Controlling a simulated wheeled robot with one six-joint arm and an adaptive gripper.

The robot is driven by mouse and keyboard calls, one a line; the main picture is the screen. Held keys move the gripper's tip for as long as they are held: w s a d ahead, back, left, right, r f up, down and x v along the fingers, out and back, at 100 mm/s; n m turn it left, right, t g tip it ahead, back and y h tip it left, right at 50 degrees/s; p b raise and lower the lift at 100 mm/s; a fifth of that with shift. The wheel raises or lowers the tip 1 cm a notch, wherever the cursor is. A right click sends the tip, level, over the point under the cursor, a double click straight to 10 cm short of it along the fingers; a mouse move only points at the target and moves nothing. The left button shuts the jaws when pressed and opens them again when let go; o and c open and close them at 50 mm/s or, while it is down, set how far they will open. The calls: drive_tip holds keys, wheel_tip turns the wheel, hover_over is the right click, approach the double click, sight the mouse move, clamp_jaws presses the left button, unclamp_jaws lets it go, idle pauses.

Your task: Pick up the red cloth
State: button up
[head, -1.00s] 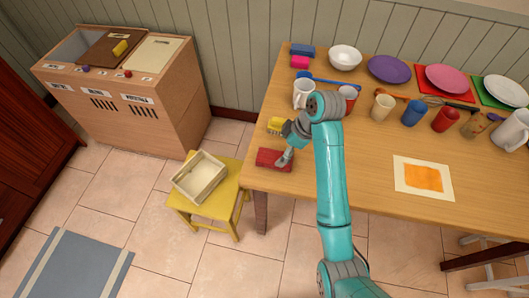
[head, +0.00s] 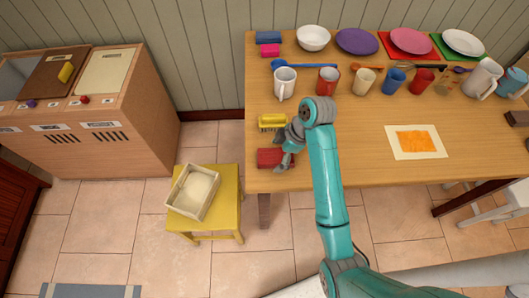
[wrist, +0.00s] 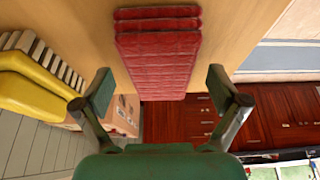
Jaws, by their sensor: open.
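The red cloth (head: 268,158) lies folded flat on the wooden table near its front left corner. In the wrist view the cloth (wrist: 157,55) shows as a quilted stack of folds, ahead of and between the fingers. My gripper (head: 287,158) is at the cloth's right end in the head view. In the wrist view my gripper (wrist: 160,88) is open, with one finger on each side and nothing held. I cannot tell whether a fingertip touches the cloth.
A yellow brush (head: 272,121) lies just behind the cloth. A white mug (head: 285,83) and several cups stand farther back on the table (head: 340,142). A yellow stool (head: 225,212) with a wooden box (head: 193,192) stands left of the table. Floor between stool and cabinet (head: 85,120) is clear.

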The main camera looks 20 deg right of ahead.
drive_tip(key=c, duration=1.1)
drive_tip(key=shift+r, duration=0.15)
drive_tip(key=shift+c, duration=0.2)
